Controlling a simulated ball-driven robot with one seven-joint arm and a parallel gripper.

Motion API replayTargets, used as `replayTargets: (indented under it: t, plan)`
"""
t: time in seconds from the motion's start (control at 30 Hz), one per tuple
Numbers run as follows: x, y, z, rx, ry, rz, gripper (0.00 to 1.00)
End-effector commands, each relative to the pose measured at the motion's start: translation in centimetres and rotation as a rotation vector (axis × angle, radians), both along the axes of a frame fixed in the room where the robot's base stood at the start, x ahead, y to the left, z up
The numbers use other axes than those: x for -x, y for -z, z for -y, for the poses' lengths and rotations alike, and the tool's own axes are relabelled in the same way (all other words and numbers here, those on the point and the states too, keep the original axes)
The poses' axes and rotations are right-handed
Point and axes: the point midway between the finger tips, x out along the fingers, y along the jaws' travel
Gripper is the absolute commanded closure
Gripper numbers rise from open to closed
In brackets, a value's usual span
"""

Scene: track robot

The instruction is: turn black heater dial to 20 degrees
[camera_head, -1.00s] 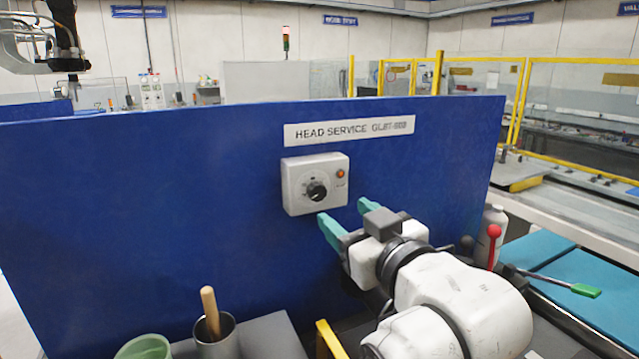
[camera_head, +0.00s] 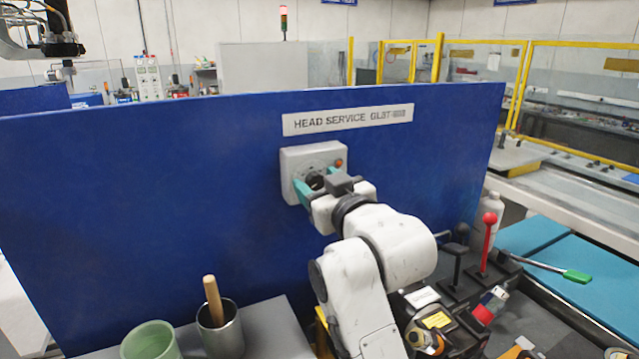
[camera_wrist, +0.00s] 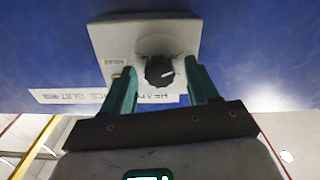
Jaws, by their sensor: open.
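The black heater dial (camera_wrist: 159,71) sits on a light grey control box (camera_head: 293,160) fixed to a blue panel. In the wrist view the dial shows a pale pointer mark and lies between the fingers of my gripper (camera_wrist: 163,82), which is open around it. I cannot tell whether either finger touches the dial. In the head view my gripper (camera_head: 316,186) is at the front of the box, and its teal fingers and grey body partly hide the dial (camera_head: 317,182). The dial's scale is too small to read. An orange lamp (camera_head: 339,163) is at the box's right.
A sign (camera_head: 347,119) is above the box. Below stand a metal cup (camera_head: 220,335) with a wooden handle and a green cup (camera_head: 150,343). A red-knobbed lever (camera_head: 489,220), a white bottle and small tools are at the right. The panel left of the box is clear.

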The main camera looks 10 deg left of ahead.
Motion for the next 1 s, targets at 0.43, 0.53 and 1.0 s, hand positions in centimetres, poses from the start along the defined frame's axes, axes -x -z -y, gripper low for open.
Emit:
replayTargets:
  t: [0.43, 0.53, 1.0]
  plan:
    - [0.02, 0.0, 0.0, 0.0, 0.0, 0.0, 0.82]
    - [0.02, 0.0, 0.0, 0.0, 0.0, 0.0, 0.92]
    - [0.02, 0.01, 0.0, 0.095, 0.0, 0.063, 0.97]
